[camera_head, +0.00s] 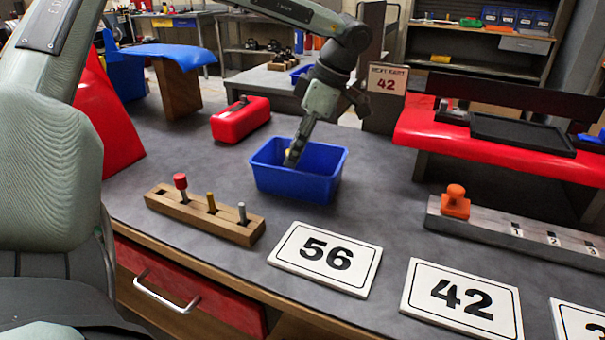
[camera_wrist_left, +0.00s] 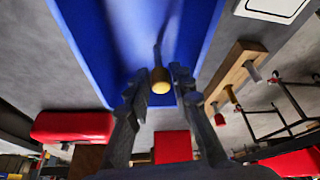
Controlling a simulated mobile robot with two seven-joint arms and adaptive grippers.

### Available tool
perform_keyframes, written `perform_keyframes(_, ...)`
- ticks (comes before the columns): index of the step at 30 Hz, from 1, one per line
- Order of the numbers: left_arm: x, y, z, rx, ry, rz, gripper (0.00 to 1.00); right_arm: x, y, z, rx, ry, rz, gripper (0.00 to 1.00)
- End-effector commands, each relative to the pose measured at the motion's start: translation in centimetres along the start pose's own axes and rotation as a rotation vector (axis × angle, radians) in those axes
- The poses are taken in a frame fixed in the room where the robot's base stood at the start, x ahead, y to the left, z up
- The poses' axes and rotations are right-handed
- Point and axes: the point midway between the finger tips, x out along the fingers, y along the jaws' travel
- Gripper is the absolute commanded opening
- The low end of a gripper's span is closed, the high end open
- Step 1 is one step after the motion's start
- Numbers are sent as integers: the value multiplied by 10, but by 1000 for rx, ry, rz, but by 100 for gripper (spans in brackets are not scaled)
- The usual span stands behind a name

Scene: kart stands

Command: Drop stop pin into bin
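The blue bin (camera_head: 318,187) stands on the grey bench in the head view, and its blue inside (camera_wrist_left: 95,40) fills the top of the wrist view. My left gripper (camera_head: 291,156) points down into the bin's opening. In the wrist view my left gripper (camera_wrist_left: 160,82) has its fingertips close on both sides of a stop pin (camera_wrist_left: 160,76) with a brass-coloured end. The pin's dark shaft points into the bin. In the head view only a bit of yellow shows by the fingertips. My right gripper is not in view.
A wooden block (camera_head: 160,203) holding a red-topped, a brass and a grey pin lies left of the bin. A red toolbox (camera_head: 240,121) stands behind it. Number cards 56 (camera_head: 325,257) and 42 (camera_head: 462,299) lie in front. A grey rail (camera_head: 480,227) with an orange knob is at right.

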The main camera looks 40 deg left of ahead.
Motion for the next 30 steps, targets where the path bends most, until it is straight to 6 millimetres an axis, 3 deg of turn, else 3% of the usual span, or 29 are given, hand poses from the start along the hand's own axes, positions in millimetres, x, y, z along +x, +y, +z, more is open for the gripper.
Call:
perform_keyframes(3, 0, 0, 0, 0, 0, 0, 40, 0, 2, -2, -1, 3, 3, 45)
perform_keyframes(14, -4, 0, 0, 0, 0, 1, 41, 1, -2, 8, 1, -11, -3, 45)
perform_keyframes(17, -16, 1, 0, -1, -1, 4, 41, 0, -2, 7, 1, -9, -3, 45)
perform_keyframes(30, -102, 1, 0, -1, 0, 3, 41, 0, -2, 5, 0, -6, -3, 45)
